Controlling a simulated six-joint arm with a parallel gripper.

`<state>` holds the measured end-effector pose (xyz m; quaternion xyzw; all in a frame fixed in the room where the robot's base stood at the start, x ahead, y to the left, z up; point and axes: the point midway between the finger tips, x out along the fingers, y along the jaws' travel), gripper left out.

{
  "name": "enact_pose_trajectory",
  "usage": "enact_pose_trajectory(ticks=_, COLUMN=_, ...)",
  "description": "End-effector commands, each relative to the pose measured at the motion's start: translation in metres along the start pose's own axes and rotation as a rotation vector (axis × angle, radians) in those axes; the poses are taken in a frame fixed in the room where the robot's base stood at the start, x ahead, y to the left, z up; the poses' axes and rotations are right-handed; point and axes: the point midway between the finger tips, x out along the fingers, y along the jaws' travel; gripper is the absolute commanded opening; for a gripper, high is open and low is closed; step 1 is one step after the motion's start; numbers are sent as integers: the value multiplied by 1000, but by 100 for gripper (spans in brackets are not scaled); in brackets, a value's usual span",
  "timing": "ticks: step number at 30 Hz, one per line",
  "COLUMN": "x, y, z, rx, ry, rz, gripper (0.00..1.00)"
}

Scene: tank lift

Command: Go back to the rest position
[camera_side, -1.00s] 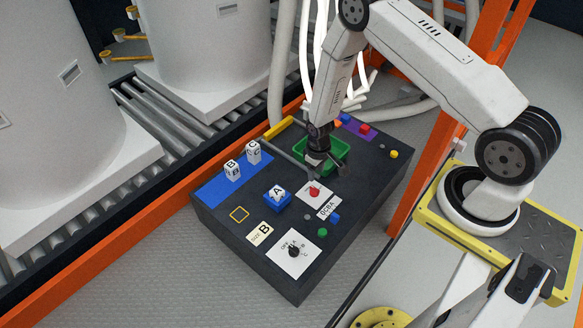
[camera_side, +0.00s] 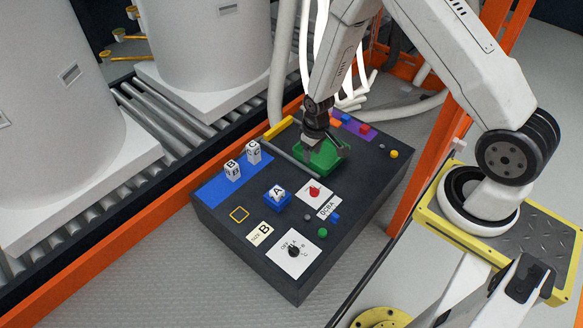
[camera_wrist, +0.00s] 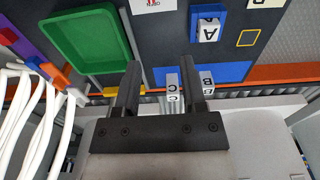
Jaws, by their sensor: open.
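My gripper (camera_side: 322,143) is open and empty. In the side view it hangs above the dark work panel (camera_side: 282,262), over the green tray (camera_side: 318,160). In the wrist view my two dark fingers (camera_wrist: 166,78) stand apart, with the C block (camera_wrist: 173,86) visible between them but farther off. The green tray (camera_wrist: 85,45) shows at the upper left there and looks empty. No object is held.
White blocks B (camera_side: 232,171) and C (camera_side: 253,152) stand on a blue strip. Block A (camera_side: 277,192) sits on a blue pad. A yellow bar (camera_side: 278,128) and small coloured blocks (camera_side: 364,128) lie at the panel's back. White hoses (camera_side: 281,70) hang behind.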

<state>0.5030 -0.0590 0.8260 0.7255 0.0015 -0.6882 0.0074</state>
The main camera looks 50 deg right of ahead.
Motion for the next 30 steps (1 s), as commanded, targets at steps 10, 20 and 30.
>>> enact_pose_trajectory(ticks=10, x=-84, y=-19, z=9, rx=3, ry=57, rz=4, gripper=53)
enact_pose_trajectory(ticks=20, x=-147, y=-37, z=36, rx=6, ry=106, rz=3, gripper=53)
enact_pose_trajectory(ticks=30, x=-196, y=-52, z=76, rx=10, ry=156, rz=-3, gripper=53)
